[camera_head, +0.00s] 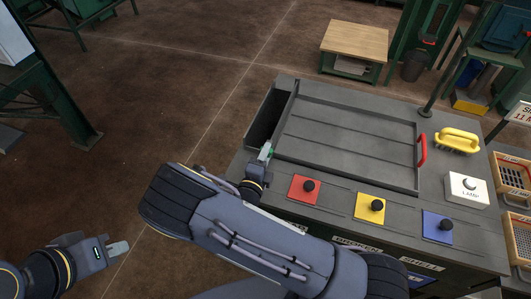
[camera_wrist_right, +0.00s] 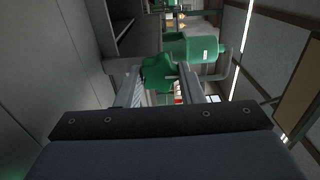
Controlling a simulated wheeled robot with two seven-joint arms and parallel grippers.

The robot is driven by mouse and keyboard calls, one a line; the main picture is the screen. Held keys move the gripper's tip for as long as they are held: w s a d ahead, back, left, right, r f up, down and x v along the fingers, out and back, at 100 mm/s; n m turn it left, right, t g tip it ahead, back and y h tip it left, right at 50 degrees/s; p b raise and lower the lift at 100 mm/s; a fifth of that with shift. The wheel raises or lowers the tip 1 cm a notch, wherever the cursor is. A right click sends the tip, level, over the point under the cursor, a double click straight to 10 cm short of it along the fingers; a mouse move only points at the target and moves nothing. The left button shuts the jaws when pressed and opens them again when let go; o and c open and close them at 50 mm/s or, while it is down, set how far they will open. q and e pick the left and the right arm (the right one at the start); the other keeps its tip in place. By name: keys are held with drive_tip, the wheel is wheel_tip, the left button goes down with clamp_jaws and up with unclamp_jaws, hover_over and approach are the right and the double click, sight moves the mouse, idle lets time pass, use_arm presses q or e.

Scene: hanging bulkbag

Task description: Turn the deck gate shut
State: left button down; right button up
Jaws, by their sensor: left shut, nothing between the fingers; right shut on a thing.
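The dark deck gate (camera_head: 287,115) runs as a thin strip along the left side of the ribbed sorting deck (camera_head: 345,140), beside an open dark slot. My right gripper (camera_head: 266,153) is at the gate's near end, shut on a small green piece that looks like its handle. In the right wrist view a green piece (camera_wrist_right: 158,73) shows between the fingers; the exact contact is partly hidden. My left gripper (camera_head: 118,248) is shut and empty, over the floor at the lower left, well away from the deck.
A red handle (camera_head: 422,149), yellow brush (camera_head: 457,140) and white lamp box (camera_head: 466,190) are at the right. Orange crates (camera_head: 513,175) stand beyond.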

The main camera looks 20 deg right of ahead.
idle(0.5)
drive_tip(key=o, duration=1)
drive_tip(key=shift+a, duration=0.1)
drive_tip(key=shift+s+a+f, duration=0.1)
drive_tip(key=shift+s+a, duration=0.1)
drive_tip(key=shift+s, duration=0.1)
drive_tip(key=b+v, duration=0.2)
drive_tip(key=v, duration=0.5)
